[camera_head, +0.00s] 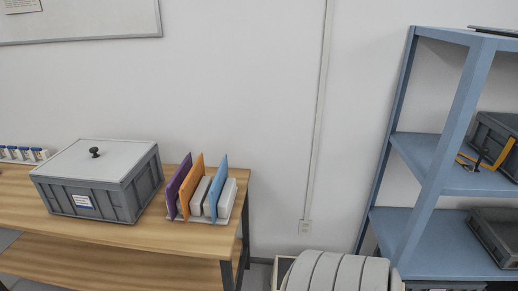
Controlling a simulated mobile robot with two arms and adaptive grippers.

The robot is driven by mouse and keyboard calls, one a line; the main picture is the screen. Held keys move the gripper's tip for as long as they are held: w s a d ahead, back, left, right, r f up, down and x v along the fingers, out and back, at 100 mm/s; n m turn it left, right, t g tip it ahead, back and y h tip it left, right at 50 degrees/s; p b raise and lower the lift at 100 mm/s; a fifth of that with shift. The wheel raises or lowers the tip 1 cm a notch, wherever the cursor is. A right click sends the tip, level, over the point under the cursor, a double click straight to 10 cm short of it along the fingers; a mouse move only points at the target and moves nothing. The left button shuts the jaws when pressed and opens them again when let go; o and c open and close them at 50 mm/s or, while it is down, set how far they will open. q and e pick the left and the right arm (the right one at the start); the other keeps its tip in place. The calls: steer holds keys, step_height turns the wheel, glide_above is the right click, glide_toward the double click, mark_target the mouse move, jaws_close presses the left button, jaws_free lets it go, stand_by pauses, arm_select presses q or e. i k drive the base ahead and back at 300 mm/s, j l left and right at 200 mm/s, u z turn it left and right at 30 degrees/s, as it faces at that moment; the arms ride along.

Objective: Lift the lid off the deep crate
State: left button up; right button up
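The deep crate (100,198) is a grey plastic box with a white label on its front. It stands on the left part of the wooden table. Its flat light grey lid (83,165) lies on top and covers the opening, so the inside is hidden. A small black knob (94,152) stands up near the middle of the lid. Neither of my grippers shows in the head view.
A rack with purple, orange and blue boards (219,192) stands right of the crate on the wooden table (150,238). Blue-capped vials (22,153) are at far left. A blue shelf (432,240) with grey crates is at right. Rounded grey segments (337,272) sit low in front.

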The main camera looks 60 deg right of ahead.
mark_target(95, 154)
steer(key=z, duration=1.35)
